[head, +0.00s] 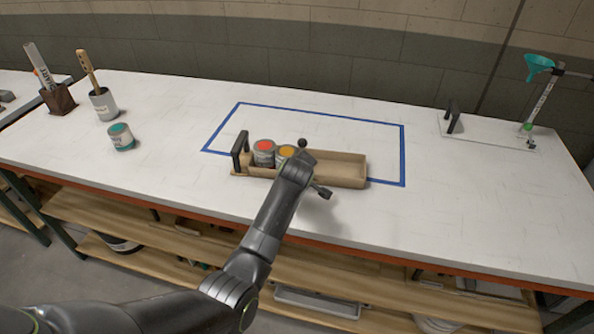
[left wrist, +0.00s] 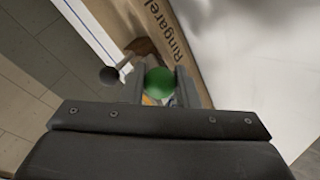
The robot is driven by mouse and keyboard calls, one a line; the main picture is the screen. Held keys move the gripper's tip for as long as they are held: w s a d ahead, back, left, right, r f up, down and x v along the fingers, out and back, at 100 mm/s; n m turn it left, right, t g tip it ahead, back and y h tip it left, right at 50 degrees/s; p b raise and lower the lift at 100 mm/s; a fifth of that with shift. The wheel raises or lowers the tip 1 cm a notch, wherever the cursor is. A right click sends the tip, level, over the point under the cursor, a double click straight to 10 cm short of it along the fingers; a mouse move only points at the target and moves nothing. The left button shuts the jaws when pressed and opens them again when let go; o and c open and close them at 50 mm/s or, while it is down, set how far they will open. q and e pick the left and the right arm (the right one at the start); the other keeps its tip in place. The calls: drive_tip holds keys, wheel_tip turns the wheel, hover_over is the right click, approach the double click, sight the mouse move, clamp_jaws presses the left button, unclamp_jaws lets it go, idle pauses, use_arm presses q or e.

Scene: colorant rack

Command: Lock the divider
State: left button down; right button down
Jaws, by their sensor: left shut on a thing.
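A tan wooden tray (head: 345,172) with a black handle at its left end stands on the white bench. A can with a red top (head: 264,147) and a can with a yellow top (head: 285,152) stand in its left part. A dark round knob (head: 303,143) sticks up at the tray's far side; a dark ball (left wrist: 109,76) also shows in the left wrist view. My left gripper (head: 312,182) is over the tray's middle, shut on a green ball knob (left wrist: 159,82). The divider itself is mostly hidden behind my gripper. My right gripper is out of view.
Blue tape (head: 403,150) marks a rectangle around the tray's area. A teal-topped can (head: 121,137), a cup with a brush (head: 103,104) and a marker holder (head: 58,98) stand left. A stand with a teal funnel (head: 538,66) is at right. The tray's right part is empty.

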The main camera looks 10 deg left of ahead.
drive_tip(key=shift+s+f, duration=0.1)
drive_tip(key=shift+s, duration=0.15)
use_arm(q)
drive_tip(key=c, duration=1.1)
unclamp_jaws()
